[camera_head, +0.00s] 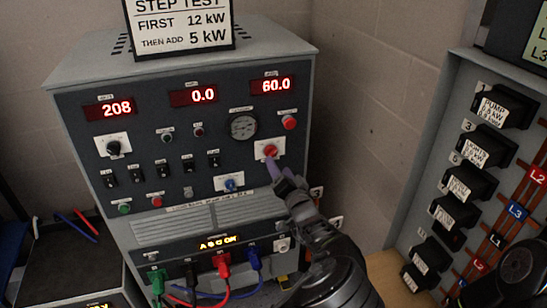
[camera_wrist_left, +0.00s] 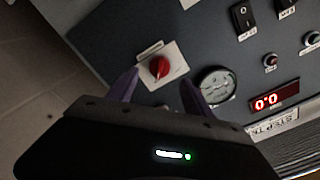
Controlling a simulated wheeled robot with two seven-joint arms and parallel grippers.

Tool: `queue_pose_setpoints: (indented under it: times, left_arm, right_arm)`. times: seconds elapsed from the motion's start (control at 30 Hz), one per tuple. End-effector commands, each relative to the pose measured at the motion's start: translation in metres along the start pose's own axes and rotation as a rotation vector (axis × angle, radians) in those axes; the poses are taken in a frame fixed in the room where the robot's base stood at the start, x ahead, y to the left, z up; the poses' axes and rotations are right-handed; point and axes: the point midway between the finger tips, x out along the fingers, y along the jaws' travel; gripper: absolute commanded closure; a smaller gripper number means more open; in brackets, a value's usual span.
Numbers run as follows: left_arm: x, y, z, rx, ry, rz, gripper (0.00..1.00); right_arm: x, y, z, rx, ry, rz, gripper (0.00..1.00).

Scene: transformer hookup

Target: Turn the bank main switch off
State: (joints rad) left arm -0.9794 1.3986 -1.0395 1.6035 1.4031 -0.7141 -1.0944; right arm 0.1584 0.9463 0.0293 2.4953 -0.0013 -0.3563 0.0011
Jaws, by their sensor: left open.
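A red rotary knob (camera_head: 270,151) sits on a white plate at the right of the grey console's front panel. It also shows in the left wrist view (camera_wrist_left: 159,68), where its handle stands slanted. Its label is too small to read, so I cannot tell for sure that it is the bank main switch. My left gripper (camera_head: 280,171) is just in front of and below this knob. In the left wrist view its purple fingers (camera_wrist_left: 156,92) are apart and empty, with the knob just beyond and between the tips. My right gripper is not in view.
The console (camera_head: 180,70) also has a black knob (camera_head: 113,147), a blue knob (camera_head: 230,184), a red button (camera_head: 289,122) and a gauge (camera_head: 243,126). Its displays read 208, 0.0 and 60.0. Coloured plugs (camera_head: 223,265) hang below. A breaker cabinet (camera_head: 430,150) stands at right.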

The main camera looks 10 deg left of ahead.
Motion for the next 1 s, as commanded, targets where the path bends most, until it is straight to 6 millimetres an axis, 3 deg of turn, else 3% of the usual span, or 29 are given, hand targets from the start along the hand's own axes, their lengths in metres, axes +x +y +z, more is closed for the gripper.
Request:
queue_pose_setpoints:
  times: [0.4,0.77,1.0]
  left_arm:
    - [0.059,-0.001,0.000,0.001,-0.001,0.000,0.41]
    - [0.064,0.000,0.000,0.001,0.000,0.001,0.41]
    - [0.064,0.000,0.000,0.001,0.000,0.001,0.61]
  right_arm:
    - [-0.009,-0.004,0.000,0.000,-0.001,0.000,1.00]
    - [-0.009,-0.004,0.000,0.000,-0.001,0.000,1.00]
    - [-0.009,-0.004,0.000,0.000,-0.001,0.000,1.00]
